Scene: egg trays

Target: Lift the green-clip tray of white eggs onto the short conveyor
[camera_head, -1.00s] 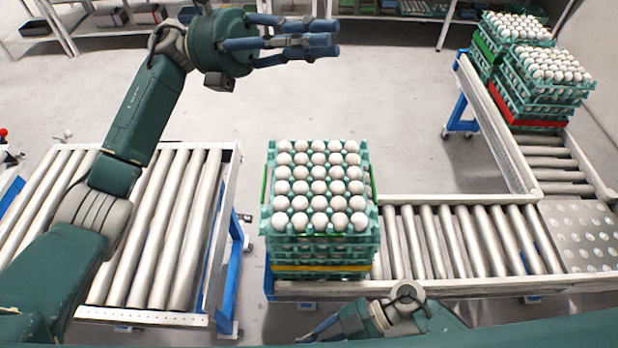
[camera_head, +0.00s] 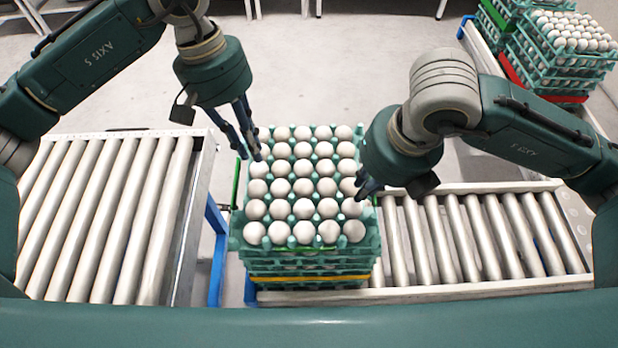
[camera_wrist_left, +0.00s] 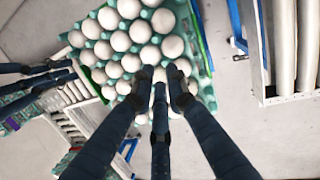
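The top tray of white eggs (camera_head: 303,187) sits on a stack of teal trays at the left end of the right-hand roller conveyor. A green clip strip (camera_head: 236,186) runs along its left side. My left gripper (camera_head: 247,150) hangs at the tray's left edge, fingers pointing down and apart. In the left wrist view its fingertips (camera_wrist_left: 163,80) are over the tray's edge and outer eggs; contact cannot be told. My right gripper (camera_head: 365,188) is at the tray's right edge, its fingers partly hidden by its own body. The short roller conveyor (camera_head: 110,210) at the left looks empty.
A narrow floor gap with a blue frame (camera_head: 217,255) separates the short conveyor from the stack. A yellow strip (camera_head: 310,279) marks a lower tray of the stack. The right-hand rollers (camera_head: 470,240) are bare. More egg stacks (camera_head: 562,55) stand at the back right.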

